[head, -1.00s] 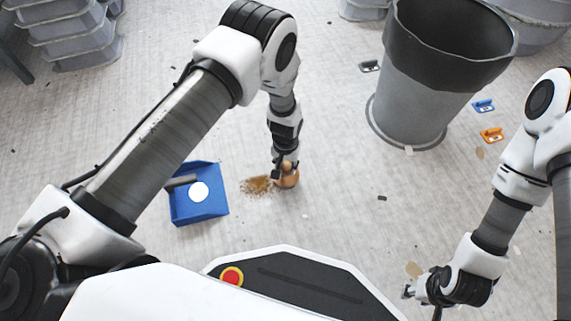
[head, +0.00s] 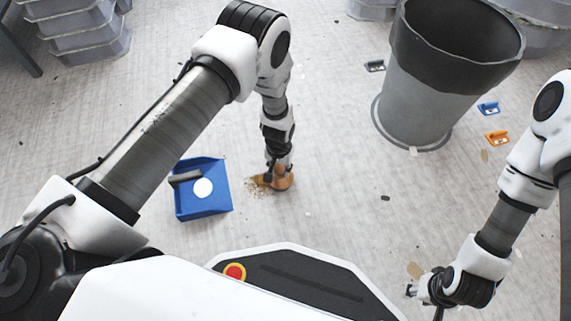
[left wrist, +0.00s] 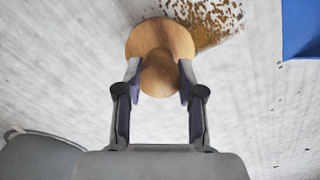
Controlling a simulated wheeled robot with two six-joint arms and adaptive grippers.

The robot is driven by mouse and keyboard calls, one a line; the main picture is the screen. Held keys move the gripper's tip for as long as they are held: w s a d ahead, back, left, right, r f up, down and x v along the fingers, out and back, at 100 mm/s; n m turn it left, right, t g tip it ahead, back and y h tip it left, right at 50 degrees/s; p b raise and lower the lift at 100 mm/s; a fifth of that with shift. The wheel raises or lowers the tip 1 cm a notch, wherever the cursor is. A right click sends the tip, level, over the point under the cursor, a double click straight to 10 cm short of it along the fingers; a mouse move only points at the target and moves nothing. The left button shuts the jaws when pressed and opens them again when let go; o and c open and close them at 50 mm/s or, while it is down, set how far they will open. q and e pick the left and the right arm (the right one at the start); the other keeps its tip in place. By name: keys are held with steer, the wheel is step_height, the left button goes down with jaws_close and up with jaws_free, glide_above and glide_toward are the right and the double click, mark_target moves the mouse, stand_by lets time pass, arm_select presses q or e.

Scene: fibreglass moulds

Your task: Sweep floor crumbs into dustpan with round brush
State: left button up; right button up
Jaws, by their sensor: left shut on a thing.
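The round brush (head: 284,183) has a wooden body and stands on the floor, with my left gripper (head: 277,169) shut on its knob. In the left wrist view the brush (left wrist: 147,38) sits between both fingertips of my left gripper (left wrist: 159,80). Brown crumbs (head: 256,186) lie on the floor just left of the brush, partly hidden by it; they also show in the left wrist view (left wrist: 212,18). The blue dustpan (head: 204,204) lies left of the crumbs, with a white disc on it. My right gripper (head: 420,290) is empty at lower right; its fingers are too small to judge.
A large grey bin (head: 423,110) with a dark liner stands at upper right. Blue (head: 488,108) and orange (head: 497,137) small items lie right of it. Stacked grey tubs (head: 85,35) stand at upper left. The floor around the brush is mostly clear.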

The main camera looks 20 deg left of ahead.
arm_select(q)
steer(key=shift+s+a+p, duration=0.35)
steer(key=shift+s+a, duration=0.25)
steer(key=shift+a, duration=0.2)
steer(key=shift+s+a+p, duration=0.35)
steer(key=shift+s+a, duration=0.2)
steer(key=shift+a, duration=0.25)
steer(key=shift+s+a+f, duration=0.1)
steer(key=shift+s+a, duration=0.05)
steer(key=shift+a, duration=0.1)
steer(key=shift+s+a+b, duration=0.35)
steer(key=shift+a+b, duration=0.1)
steer(key=shift+a, duration=0.05)
steer(key=shift+s+a+b, duration=0.15)
steer(key=shift+s+a, duration=0.3)
steer(key=shift+a, duration=0.2)
steer(key=shift+s+a+b, duration=0.15)
steer(key=shift+s+a, duration=0.25)
steer(key=shift+a, duration=0.2)
steer(key=shift+s+a+p, duration=0.2)
steer(key=shift+s+a, duration=0.15)
steer(key=shift+a, duration=0.2)
steer(key=shift+s+a+p, duration=0.15)
steer(key=shift+s+a, duration=0.2)
steer(key=shift+a, duration=0.2)
